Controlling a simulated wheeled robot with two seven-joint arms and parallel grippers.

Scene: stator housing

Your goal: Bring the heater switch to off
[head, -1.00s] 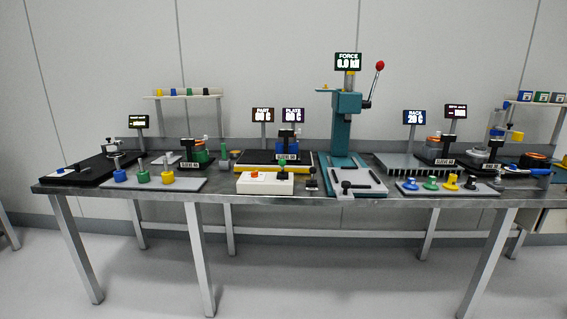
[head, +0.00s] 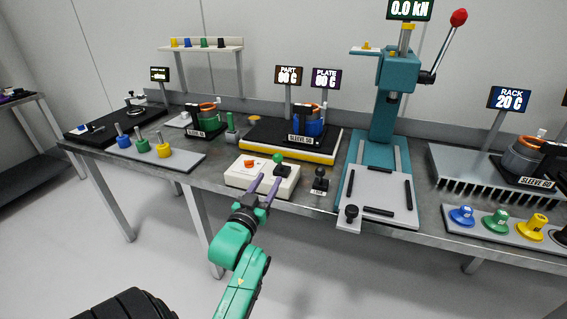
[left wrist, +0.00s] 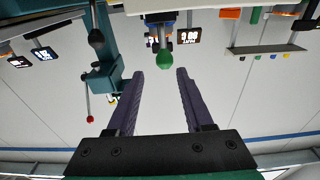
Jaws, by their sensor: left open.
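A white control box (head: 240,178) stands at the table's front edge. It carries an orange switch (head: 249,163) on its left and a black lever with a green ball knob (head: 277,158) on its right. I cannot tell which is the heater switch, or its setting. My left gripper (head: 269,178) is open and empty, its fingers pointing at the box's front right part below the green knob. In the left wrist view, which looks upside down, the green knob (left wrist: 162,57) shows between and beyond the open fingertips (left wrist: 161,72). My right gripper is not in view.
Behind the box is a black and yellow heating plate (head: 262,150) with a sleeve on it; its displays read about 60 C. A small black knob (head: 320,183) stands right of the box, then the teal press (head: 372,150). Colored plugs (head: 143,146) sit left.

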